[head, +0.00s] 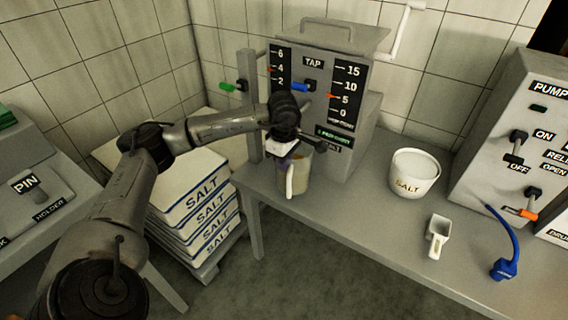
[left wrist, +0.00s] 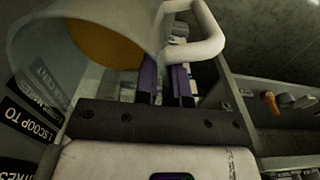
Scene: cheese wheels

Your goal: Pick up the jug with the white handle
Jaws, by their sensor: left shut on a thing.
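The jug (head: 301,183) is grey with a white handle and stands upright at the front left of the grey table, below the tap machine. My left gripper (head: 287,161) reaches down over it from the left and is shut on it at the white handle. In the left wrist view the jug (left wrist: 40,40) fills the upper left, with an orange-brown inside. Its white handle (left wrist: 212,40) curves beside the purple fingers of my left gripper (left wrist: 166,75). The exact contact is partly hidden. My right gripper is not in view.
The tap machine (head: 312,60) with scales and levers stands just behind the jug. A white salt tub (head: 415,165), a scoop (head: 438,232) and a blue hose end (head: 505,268) are to the right. Stacked salt bags (head: 200,195) lie left of the table. The middle front of the table is clear.

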